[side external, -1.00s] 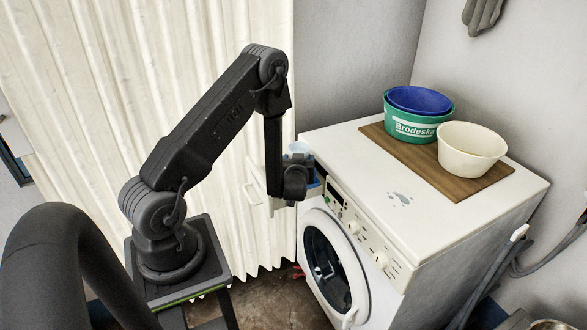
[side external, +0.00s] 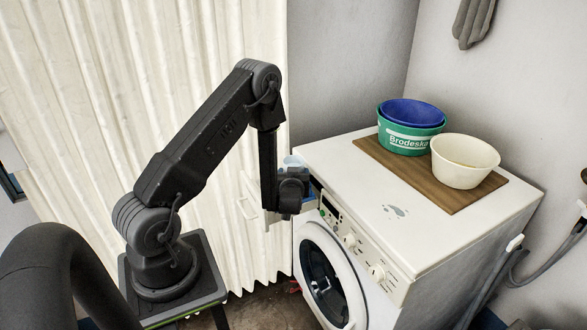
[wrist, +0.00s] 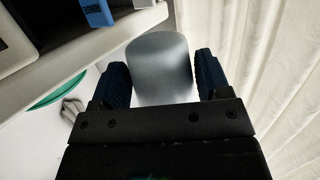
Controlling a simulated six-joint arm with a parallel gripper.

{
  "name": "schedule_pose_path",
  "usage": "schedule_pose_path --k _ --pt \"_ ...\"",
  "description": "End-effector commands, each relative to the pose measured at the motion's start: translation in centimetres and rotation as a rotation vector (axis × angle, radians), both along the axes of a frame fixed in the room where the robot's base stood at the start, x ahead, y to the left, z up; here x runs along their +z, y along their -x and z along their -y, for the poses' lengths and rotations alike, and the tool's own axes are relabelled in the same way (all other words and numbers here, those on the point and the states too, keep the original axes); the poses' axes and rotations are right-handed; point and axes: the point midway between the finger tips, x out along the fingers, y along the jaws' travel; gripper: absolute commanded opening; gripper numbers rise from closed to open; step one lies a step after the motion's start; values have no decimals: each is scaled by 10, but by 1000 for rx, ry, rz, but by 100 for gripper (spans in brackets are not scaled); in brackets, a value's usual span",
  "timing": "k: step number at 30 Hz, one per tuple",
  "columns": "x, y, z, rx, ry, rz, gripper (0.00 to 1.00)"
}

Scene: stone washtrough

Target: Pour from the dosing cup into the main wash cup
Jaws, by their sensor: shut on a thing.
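My gripper (side external: 302,183) is at the washing machine's upper left front corner. In the wrist view its dark blue fingers stand on both sides of the pale, translucent dosing cup (wrist: 160,68) and are shut on it. In the side view the light blue cup (side external: 293,161) shows above my wrist, looking roughly upright; its contents cannot be seen. A pulled-out white drawer (side external: 248,203) shows partly behind my arm. In the wrist view, a white compartmented edge with a blue lettered piece (wrist: 96,12) lies beyond the cup at upper left. I cannot tell the main wash cup apart.
The washing machine (side external: 400,235) stands right of my gripper. On its top, a wooden board (side external: 450,196) carries a green tub (side external: 400,140) with a blue bowl (side external: 413,112) in it, and a cream bowl (side external: 463,165). A pale curtain (side external: 110,90) hangs behind my arm.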

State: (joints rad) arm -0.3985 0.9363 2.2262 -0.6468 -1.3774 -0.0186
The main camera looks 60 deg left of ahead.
Motion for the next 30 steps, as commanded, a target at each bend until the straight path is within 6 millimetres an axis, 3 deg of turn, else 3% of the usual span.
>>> schedule_pose_path --k 12,24,30 --pt "6 -3 4 1 235 124 46" --pt "7 -3 5 1 261 136 46" --pt "10 -3 5 4 371 195 46"
